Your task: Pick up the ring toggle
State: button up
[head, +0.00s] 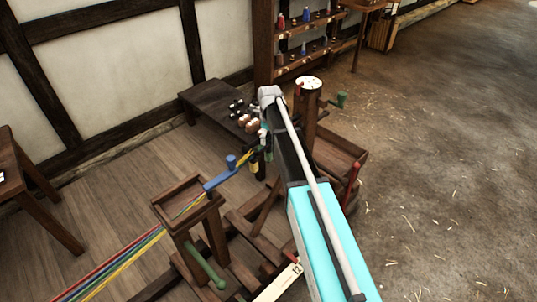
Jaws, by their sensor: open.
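I cannot pick out the ring toggle for certain in the head view; it may be hidden behind my arm or too small to tell. My gripper (258,164) hangs at the end of my arm, pointing down, near the middle of the picture. It is small and partly hidden by my arm, and its jaws are open. It is above the wooden rope machine, just right of a blue piece with an upright knob (231,163). The blue piece sits where the coloured strands come together. I cannot tell whether the gripper touches anything.
A dark bench (207,97) with several small black and brown items stands behind the gripper. A wooden post with a pale round top (309,86) and a green crank handle (341,99) stands right. Coloured strands (112,266) run lower left. The floor (450,150) at right is open.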

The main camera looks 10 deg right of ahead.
aim_at(269, 150)
jog(key=shift+f, duration=0.15)
notch_tip(269, 150, down, 5)
jog(key=b, duration=0.5)
jog(key=shift+w+d, duration=0.1)
dwell(0.7)
jog(key=c, duration=1.3)
